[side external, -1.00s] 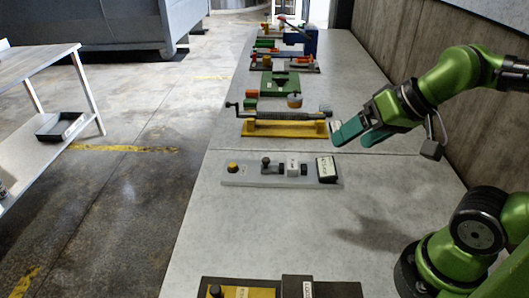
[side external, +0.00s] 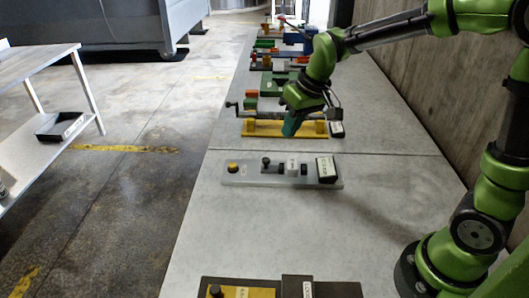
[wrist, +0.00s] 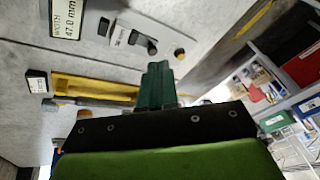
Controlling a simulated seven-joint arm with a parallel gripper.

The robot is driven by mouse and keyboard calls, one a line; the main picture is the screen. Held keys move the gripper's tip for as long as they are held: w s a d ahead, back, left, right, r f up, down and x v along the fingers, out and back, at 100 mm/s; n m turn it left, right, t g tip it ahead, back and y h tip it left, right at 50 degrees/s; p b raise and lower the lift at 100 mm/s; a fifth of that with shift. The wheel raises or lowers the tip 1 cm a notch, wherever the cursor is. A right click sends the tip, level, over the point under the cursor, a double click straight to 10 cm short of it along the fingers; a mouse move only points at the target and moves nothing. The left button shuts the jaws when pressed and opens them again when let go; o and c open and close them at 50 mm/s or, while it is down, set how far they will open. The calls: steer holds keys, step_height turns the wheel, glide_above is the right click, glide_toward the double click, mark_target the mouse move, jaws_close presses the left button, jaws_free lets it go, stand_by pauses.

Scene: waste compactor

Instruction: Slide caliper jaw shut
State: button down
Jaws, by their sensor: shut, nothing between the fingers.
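The caliper is a pale grey base plate (side external: 240,180) on the bench, with a yellow knob (side external: 232,168) at its left end. A dark knobbed block (side external: 266,163), a white labelled block (side external: 292,167) and a black display (side external: 327,169) sit along it. In the wrist view, the display (wrist: 68,18) reads width 47.0 mm, and the labelled block (wrist: 118,33) stands between dark pieces. My gripper (side external: 290,129) points down above and behind the caliper, near the yellow fixture, apart from the caliper. Its teal fingers (wrist: 157,75) are together and empty.
The yellow fixture (side external: 270,129) with a long rod stands directly behind the caliper. A dark fixture (side external: 285,288) is at the bench's front edge. Several other fixtures line the back. The bench right of the caliper is clear.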

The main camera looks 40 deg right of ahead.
steer(key=w+f+n, duration=0.3)
steer(key=w+f, duration=0.1)
steer(key=w, duration=0.5)
steer(key=n, duration=0.2)
glide_above(261, 166)
steer(key=w+a, duration=0.1)
steer(key=w, duration=0.3)
step_height(261, 166, down, 9)
steer(key=shift+a+r, duration=0.1)
steer(key=shift+r, duration=0.1)
steer(key=s, duration=0.1)
steer(key=s+d, duration=0.1)
steer(key=s, duration=0.1)
steer(key=shift+f, duration=0.1)
steer(key=shift+s+d, duration=0.15)
steer(key=shift+s, duration=0.25)
